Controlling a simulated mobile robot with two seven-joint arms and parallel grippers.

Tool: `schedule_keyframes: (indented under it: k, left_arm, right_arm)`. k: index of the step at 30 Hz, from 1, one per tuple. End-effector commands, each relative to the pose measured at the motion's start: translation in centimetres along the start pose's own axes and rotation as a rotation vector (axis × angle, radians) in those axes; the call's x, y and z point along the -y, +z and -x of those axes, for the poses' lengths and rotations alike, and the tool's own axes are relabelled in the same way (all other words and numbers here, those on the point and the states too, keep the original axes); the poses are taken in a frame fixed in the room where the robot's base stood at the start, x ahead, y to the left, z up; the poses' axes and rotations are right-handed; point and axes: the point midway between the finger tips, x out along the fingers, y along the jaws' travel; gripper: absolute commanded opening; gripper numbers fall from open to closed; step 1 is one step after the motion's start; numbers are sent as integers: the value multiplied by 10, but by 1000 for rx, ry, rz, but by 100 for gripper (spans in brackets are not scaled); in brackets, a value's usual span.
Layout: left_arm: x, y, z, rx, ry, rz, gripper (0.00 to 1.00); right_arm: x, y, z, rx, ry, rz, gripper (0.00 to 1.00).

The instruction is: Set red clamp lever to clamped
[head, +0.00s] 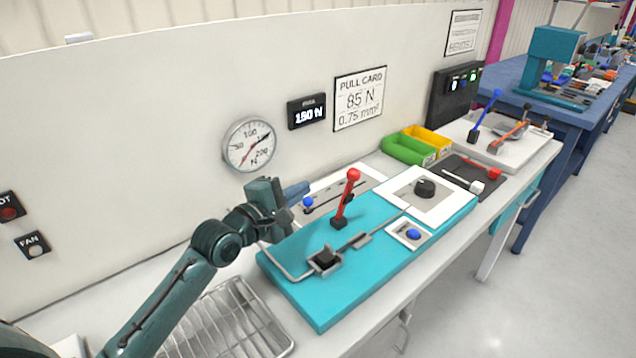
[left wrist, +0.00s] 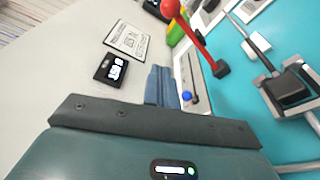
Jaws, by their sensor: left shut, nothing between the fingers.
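The red clamp lever (head: 346,203) stands nearly upright from a dark block on the teal board (head: 300,253), its red ball knob at the top. In the left wrist view the lever (left wrist: 190,36) shows at top right, with its knob at the upper edge. My left gripper (head: 301,189) is left of the lever, apart from it. Its blue fingers (left wrist: 160,84) are closed together with nothing between them. They point toward the back of the bench, near a slot plate with a blue knob (head: 308,202). My right gripper is not in view.
A cable runs through a dark clamp (head: 325,260) on the board. Green (head: 408,150) and yellow bins stand behind. A wire rack (head: 230,322) is at front left. The gauge wall (head: 180,150) is close behind.

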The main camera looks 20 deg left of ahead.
Motion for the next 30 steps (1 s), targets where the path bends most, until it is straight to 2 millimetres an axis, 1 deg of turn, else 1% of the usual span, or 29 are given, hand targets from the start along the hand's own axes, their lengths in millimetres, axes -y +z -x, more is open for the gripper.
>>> schedule_keyframes:
  k: [9,15,17,21,25,30]
  left_arm:
    - [-2,1,-60,1,1,-1,0]
    - [-2,1,-94,1,1,-1,0]
    - [-3,13,-88,5,-1,1,0]
    - [-2,29,-82,3,0,1,0]
    - [-1,37,-79,2,0,0,0]
    - [0,39,-78,1,-1,-1,0]
  right_arm:
    - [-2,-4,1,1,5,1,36]
    - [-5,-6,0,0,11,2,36]
    - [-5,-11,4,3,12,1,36]
    - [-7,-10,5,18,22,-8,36]
    - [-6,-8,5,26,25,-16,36]
    - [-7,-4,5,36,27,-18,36]
